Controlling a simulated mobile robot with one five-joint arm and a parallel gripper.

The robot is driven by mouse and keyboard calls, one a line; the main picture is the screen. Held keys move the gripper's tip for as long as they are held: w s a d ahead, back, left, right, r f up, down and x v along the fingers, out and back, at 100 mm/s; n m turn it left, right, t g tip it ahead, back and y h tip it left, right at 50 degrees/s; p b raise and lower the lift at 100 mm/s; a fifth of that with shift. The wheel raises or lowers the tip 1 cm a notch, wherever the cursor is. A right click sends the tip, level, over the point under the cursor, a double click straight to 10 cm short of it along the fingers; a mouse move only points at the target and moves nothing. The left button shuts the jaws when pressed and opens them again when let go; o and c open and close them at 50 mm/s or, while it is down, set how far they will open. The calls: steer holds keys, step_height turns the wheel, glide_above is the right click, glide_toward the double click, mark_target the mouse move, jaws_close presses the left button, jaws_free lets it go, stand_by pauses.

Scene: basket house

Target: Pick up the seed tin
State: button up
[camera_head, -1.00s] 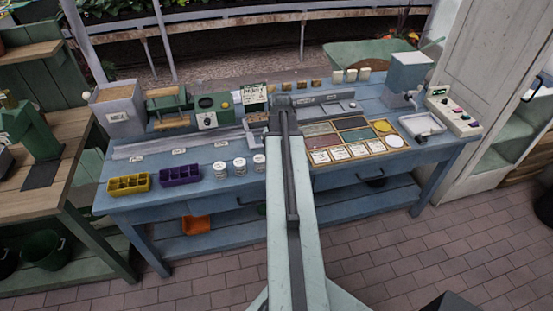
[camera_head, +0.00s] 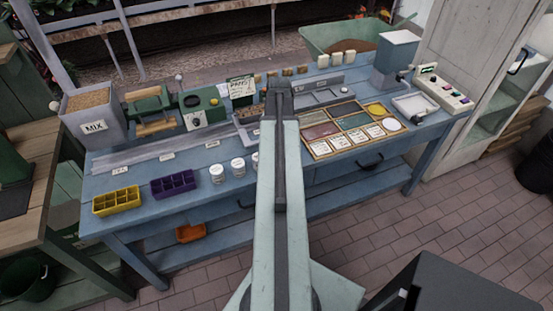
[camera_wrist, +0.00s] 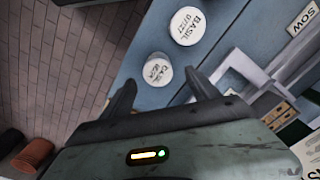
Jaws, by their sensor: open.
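Several white lidded tins stand in a row at the front of the blue bench, including a left tin (camera_head: 217,173), a middle tin (camera_head: 238,168) and one partly hidden behind my arm (camera_head: 255,160). In the wrist view, one tin with a lettered lid (camera_wrist: 157,70) shows between my fingertips, its label not fully legible. A second tin lid reading BASIL (camera_wrist: 187,25) lies farther on. My gripper (camera_wrist: 160,78) is open, with a dark finger on either side of the nearer tin's lid. I cannot tell its height above the lid; no contact shows.
The blue bench (camera_head: 135,178) also carries a yellow tray (camera_head: 117,198) and a purple tray (camera_head: 173,185) left of the tins. A MIX bin (camera_head: 93,118) stands behind them. A framed seed panel (camera_head: 350,128) lies right of my arm.

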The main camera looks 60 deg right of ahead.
steer(key=shift+f, duration=0.2)
steer(key=f+b, duration=0.5)
steer(key=shift+s+a+f, duration=0.15)
steer(key=shift+a, duration=0.05)
steer(key=shift+c, duration=0.3)
steer(key=c, duration=1.4)
steer(key=shift+r, duration=0.3)
step_height(320, 180, up, 10)
steer(key=p, duration=1)
steer(key=shift+p, duration=0.3)
steer(key=shift+f, duration=0.1)
